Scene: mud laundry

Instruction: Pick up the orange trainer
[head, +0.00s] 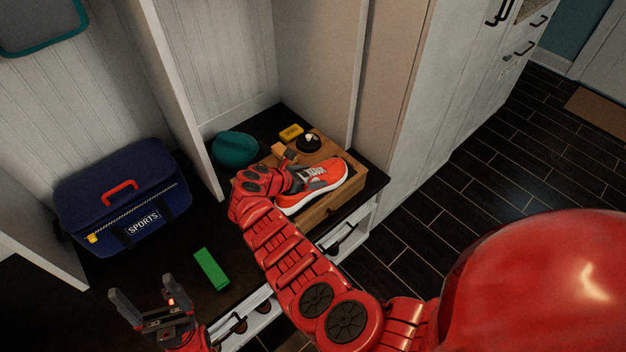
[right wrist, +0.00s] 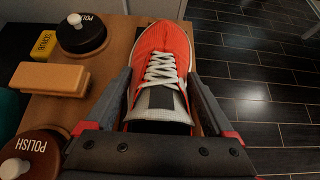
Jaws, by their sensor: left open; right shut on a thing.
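The orange trainer (head: 325,178) has white laces, a white sole and a grey heel part. It is at the wooden box (head: 318,214) on the dark bench, toe pointing away from my right arm. My right gripper (head: 298,178) is shut on the trainer; in the right wrist view its fingers (right wrist: 158,100) lie on both sides of the trainer's (right wrist: 163,52) heel end. I cannot tell whether the sole touches the box. My left gripper (head: 148,304) is open and empty, at the lower left near the bench front.
On the box are a wooden brush (right wrist: 52,78) and polish tins (right wrist: 82,36) (right wrist: 32,158). A yellow scrub block (head: 291,132) and teal hat (head: 235,148) are behind. A green block (head: 211,268) and blue sports bag (head: 125,195) are left. Dark floor (head: 480,185) lies right.

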